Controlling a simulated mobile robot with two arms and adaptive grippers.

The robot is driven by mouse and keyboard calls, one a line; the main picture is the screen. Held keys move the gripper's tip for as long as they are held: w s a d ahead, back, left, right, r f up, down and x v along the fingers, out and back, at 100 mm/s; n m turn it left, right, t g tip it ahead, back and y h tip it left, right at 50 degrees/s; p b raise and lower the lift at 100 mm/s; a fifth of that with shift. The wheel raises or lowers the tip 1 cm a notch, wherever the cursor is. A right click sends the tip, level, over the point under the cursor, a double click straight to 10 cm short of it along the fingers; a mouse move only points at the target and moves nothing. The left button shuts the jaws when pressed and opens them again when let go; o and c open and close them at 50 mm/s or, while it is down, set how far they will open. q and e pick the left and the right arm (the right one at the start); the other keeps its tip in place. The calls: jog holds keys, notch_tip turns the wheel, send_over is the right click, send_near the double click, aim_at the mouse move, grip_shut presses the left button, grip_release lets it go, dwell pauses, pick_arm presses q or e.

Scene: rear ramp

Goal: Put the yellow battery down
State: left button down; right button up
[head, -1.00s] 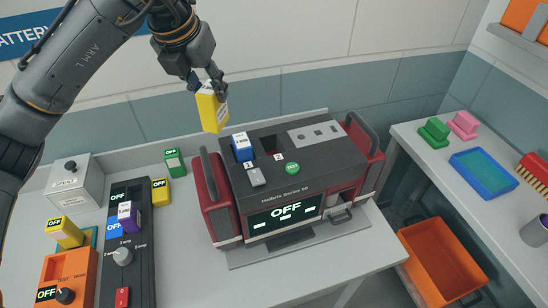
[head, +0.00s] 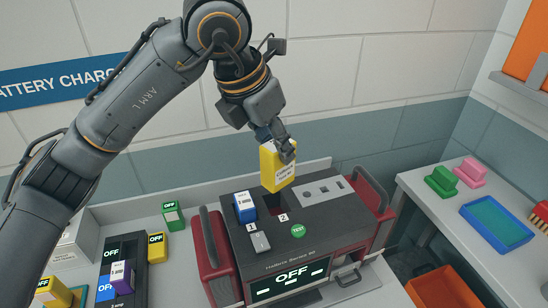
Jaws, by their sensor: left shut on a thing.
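The yellow battery (head: 276,169), with a white label, is held upright by my left gripper (head: 276,140). It hangs above the open slot 2 of the dark machine (head: 330,224), close over its top; I cannot tell whether its lower end is inside the slot. A blue battery (head: 244,207) stands in slot 1 to the left. The machine has red sides, a green TEST button (head: 298,231) and a front display (head: 290,279) reading OFF. My right gripper is not in view.
At left a charger (head: 110,250) holds a purple battery (head: 122,274), with another yellow battery (head: 156,248) and a green battery (head: 173,215) nearby. On the right counter are a blue tray (head: 497,225) and green and pink blocks. An orange bin (head: 438,287) is below.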

pick_arm(q)
jog(key=w+f+p, duration=0.3)
jog(key=w+f, duration=0.1)
jog(key=f, duration=0.4)
jog(key=shift+p, duration=0.4)
jog(key=shift+a+f, duration=0.1)
jog(key=shift+f+b, duration=0.65)
jog(key=shift+b, duration=0.2)
jog(key=c, duration=1)
grip_release()
jog(key=shift+o, duration=0.3)
jog(key=shift+r, duration=0.1)
